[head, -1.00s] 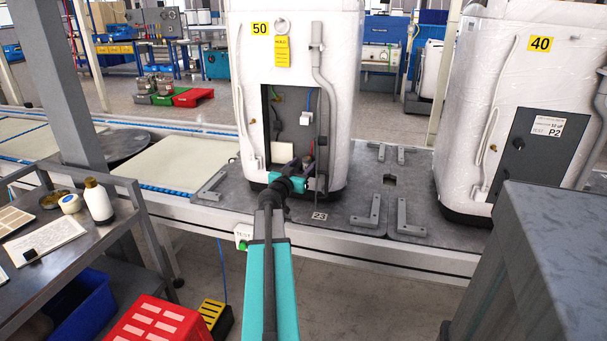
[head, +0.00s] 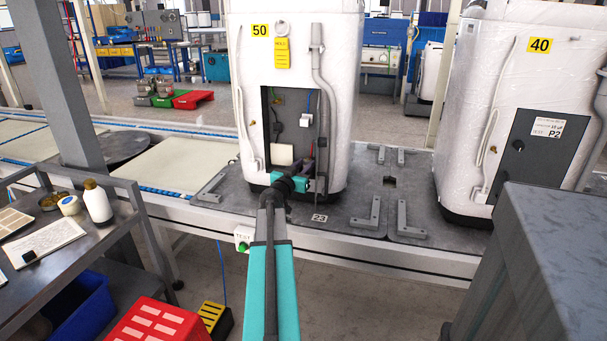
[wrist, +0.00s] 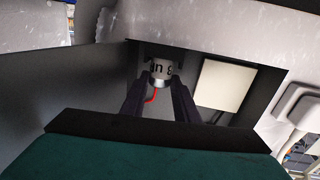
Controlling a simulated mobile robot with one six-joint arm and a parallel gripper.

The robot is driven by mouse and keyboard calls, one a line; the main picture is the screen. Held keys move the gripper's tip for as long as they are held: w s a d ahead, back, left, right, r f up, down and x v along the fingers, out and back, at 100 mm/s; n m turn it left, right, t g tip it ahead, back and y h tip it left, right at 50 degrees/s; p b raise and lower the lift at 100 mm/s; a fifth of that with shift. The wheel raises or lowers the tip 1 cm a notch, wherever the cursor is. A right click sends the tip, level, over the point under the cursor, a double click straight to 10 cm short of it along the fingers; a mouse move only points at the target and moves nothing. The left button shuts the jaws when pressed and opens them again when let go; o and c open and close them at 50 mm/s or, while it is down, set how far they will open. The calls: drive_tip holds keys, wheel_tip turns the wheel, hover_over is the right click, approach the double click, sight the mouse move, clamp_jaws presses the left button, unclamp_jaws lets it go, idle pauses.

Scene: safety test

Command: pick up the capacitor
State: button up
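The capacitor (wrist: 162,68) is a pale, silvery cylinder with dark printing, inside the dark opening of the machine marked 50 (head: 333,110). A red wire (wrist: 151,97) shows at its near end. In the wrist view the two dark fingers of my gripper (wrist: 160,80) stand apart, with their tips at the left and right edges of the capacitor's near end. I cannot tell whether they touch it. In the head view my gripper is at the lower part of the opening, and the capacitor cannot be made out there.
A pale flat panel (wrist: 215,85) lies right of the capacitor in the wrist view. The opening's walls are close around the fingers. A grey hose (head: 323,90) runs down the machine's front. A second machine marked 40 (head: 480,110) stands to the right.

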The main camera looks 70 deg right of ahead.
drive_tip(key=shift+c, duration=1.4)
drive_tip(key=shift+r+p, duration=0.25)
drive_tip(key=shift+p, duration=0.1)
